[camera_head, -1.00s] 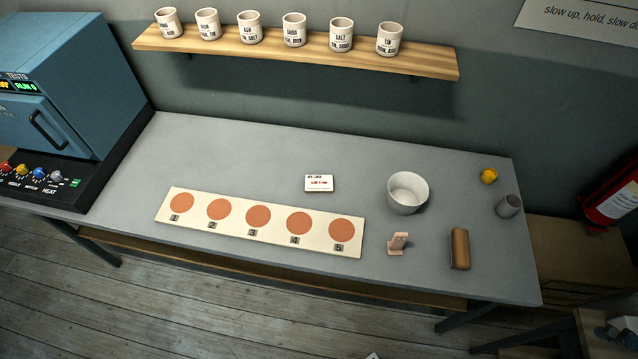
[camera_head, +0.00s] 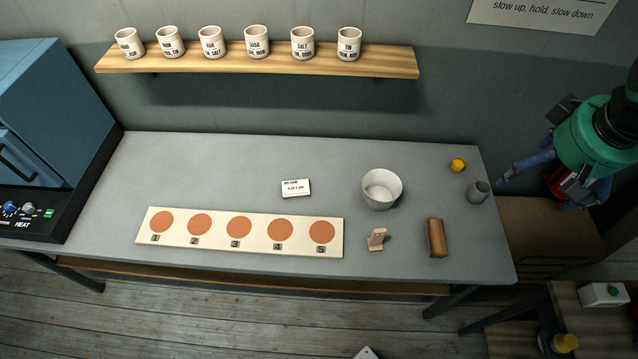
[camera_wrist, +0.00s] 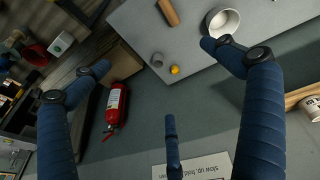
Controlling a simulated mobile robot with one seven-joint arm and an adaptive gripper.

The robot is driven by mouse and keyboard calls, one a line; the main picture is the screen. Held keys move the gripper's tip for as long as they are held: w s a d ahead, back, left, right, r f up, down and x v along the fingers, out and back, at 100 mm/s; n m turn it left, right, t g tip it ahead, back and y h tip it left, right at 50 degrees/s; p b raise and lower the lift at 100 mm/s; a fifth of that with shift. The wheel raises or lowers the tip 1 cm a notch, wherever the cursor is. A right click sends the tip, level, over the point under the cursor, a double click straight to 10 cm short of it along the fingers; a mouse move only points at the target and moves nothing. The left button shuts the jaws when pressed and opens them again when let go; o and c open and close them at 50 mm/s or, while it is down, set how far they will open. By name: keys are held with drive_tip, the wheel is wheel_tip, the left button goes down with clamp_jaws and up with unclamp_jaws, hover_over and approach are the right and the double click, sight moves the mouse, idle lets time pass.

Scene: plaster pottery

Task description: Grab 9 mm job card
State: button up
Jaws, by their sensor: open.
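A small white job card (camera_head: 296,188) with dark and red print lies on the grey bench, behind the numbered strip and left of the white bowl. Its print is too small to read for certain. My gripper (camera_head: 535,187) is at the right side of the head view, well to the right of the card and beyond the bench's right end. Its blue fingers are spread and empty. In the wrist view my open gripper (camera_wrist: 165,65) shows fingers wide apart, with no card in sight between them.
A white bowl (camera_head: 382,189), pink stand (camera_head: 376,239), brown block (camera_head: 437,238), grey cup (camera_head: 478,191) and yellow ball (camera_head: 457,165) stand on the bench's right part. The numbered strip (camera_head: 260,247) lies in front. A shelf (camera_head: 255,62) holds cups. A fire extinguisher (camera_wrist: 115,105) is below.

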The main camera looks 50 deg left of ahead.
drive_tip(key=w+a+f+n+g+p, duration=0.1)
drive_tip(key=w+a+f+n, duration=0.15)
drive_tip(key=a, duration=0.55)
drive_tip(key=w+a+f+n+p, duration=0.1)
drive_tip(key=a+f+n, duration=0.2)
drive_tip(key=a, duration=0.6)
drive_tip(key=n+g+h+p, duration=0.2)
drive_tip(key=n+p, duration=0.1)
drive_tip(key=n, duration=1)
hover_over(295, 184)
wheel_tip(295, 184, down, 29)
drive_tip(key=shift+d+f, duration=0.1)
drive_tip(key=shift+f, duration=4.3)
drive_tip(key=shift+f, duration=0.1)
drive_tip(key=shift+f+p, duration=0.4)
drive_tip(key=shift+f, duration=2.1)
